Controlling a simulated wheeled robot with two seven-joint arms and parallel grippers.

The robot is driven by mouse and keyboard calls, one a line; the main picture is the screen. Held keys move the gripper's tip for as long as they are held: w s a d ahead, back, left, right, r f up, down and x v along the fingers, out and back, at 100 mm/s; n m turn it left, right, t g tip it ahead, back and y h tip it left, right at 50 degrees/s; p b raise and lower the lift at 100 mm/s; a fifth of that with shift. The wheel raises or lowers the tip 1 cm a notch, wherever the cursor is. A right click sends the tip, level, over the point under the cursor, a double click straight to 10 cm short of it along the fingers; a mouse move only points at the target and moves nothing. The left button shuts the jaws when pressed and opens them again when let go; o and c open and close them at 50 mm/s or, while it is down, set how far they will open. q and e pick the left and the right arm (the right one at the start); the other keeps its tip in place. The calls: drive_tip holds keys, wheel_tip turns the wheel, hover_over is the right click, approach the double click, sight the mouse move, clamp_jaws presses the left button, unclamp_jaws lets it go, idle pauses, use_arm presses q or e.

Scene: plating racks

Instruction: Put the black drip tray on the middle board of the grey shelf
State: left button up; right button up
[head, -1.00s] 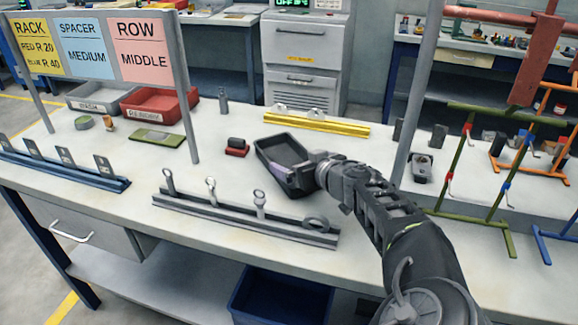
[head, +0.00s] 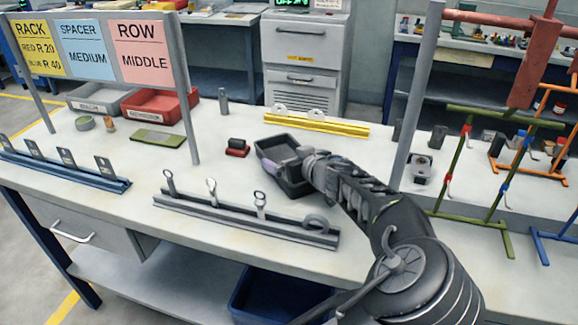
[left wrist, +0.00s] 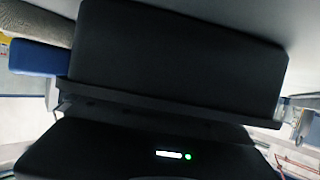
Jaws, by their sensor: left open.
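The black drip tray (head: 276,148) lies on the pale workbench, right of the small red-and-black block, in the head view. My left gripper (head: 303,158) is at the tray's right side, its tip overlapping the tray's edge; it is open. Its fingers and any contact with the tray are too small to make out. In the left wrist view a large black surface fills most of the picture at close range; I cannot tell whether it is the tray. I cannot make out a grey shelf with a middle board. My right gripper is out of view.
A grey rail with upright clips (head: 245,217) lies in front of the tray, a yellow rail (head: 315,122) behind it. A grey post (head: 418,100) stands to the right, with green rack frames (head: 480,185) beyond. A sign (head: 95,48) stands at left.

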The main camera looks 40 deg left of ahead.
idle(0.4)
use_arm(q)
drive_tip(key=c, duration=1.3)
wheel_tip(320, 180, up, 10)
drive_tip(key=shift+c, duration=0.2)
idle(0.3)
